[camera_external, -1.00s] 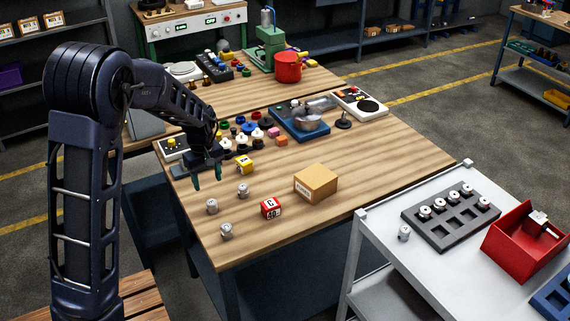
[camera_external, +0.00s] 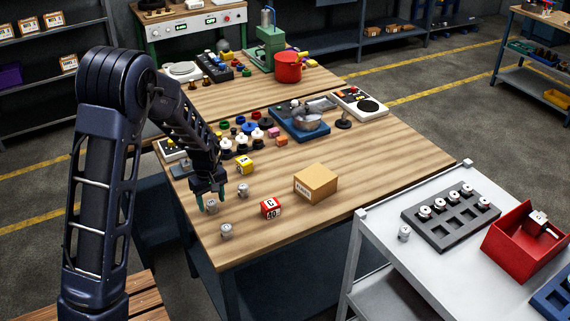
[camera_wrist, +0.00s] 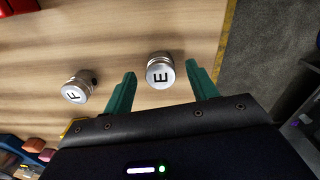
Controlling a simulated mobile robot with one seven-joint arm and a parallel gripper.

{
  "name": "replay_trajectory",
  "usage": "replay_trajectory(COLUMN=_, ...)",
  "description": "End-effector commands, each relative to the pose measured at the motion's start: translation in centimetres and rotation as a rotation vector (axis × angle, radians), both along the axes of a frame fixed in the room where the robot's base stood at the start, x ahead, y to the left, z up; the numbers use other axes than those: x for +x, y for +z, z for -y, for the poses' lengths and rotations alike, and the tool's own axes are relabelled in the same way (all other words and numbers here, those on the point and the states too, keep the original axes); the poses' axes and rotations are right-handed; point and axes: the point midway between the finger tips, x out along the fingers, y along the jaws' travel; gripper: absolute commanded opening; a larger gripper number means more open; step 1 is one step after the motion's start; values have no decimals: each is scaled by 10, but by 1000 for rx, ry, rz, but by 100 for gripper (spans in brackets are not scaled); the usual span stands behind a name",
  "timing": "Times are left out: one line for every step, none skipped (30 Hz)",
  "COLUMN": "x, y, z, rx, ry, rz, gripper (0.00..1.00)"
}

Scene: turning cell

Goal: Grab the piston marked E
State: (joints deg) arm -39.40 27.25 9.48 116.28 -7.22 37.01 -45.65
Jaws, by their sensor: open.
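The silver piston marked E (camera_wrist: 160,72) stands on the wooden table with its letter facing up. In the wrist view it lies between and slightly ahead of my two green fingertips.
A red block marked C (camera_external: 270,208), a yellow block (camera_external: 244,165) and a cardboard box (camera_external: 316,183) are to the right on the table. Coloured spools and knobs crowd the table behind. A grey cart (camera_external: 385,255) stands at the right.

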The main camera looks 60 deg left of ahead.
Motion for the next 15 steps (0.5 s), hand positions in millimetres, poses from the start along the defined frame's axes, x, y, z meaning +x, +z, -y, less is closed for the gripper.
replay_trajectory(x=-1, y=-8, z=0, rx=-2, ry=1, rz=-2, gripper=58)
replay_trajectory(x=-1, y=-11, z=0, rx=-1, ry=1, rz=-2, gripper=58)
replay_trajectory(x=-1, y=-14, z=-1, rx=0, ry=1, rz=-1, gripper=58)
replay_trajectory(x=-1, y=-16, z=-1, rx=0, ry=1, rz=-1, gripper=58)
replay_trajectory(x=-1, y=-18, z=-1, rx=0, ry=1, rz=-1, gripper=58)
replay_trajectory(x=-1, y=-18, z=0, rx=0, ry=1, rz=-1, gripper=58)
replay_trajectory(x=-1, y=-18, z=0, rx=0, ry=1, rz=0, gripper=58)
replay_trajectory(x=-1, y=-18, z=0, rx=0, ry=1, rz=0, gripper=58)
replay_trajectory(x=-1, y=-18, z=0, rx=0, ry=1, rz=0, gripper=58)
replay_trajectory(x=-1, y=-18, z=0, rx=0, ry=1, rz=0, gripper=58)
replay_trajectory(x=-1, y=-18, z=0, rx=0, ry=1, rz=0, gripper=58)
replay_trajectory(x=-1, y=-18, z=0, rx=0, ry=0, rz=0, gripper=50)
replay_trajectory(x=-1, y=-18, z=0, rx=0, ry=0, rz=0, gripper=44)
replay_trajectory(x=-1, y=-18, z=0, rx=0, ry=0, rz=0, gripper=38)
replay_trajectory(x=-1, y=-18, z=0, rx=0, ry=0, rz=0, gripper=30)
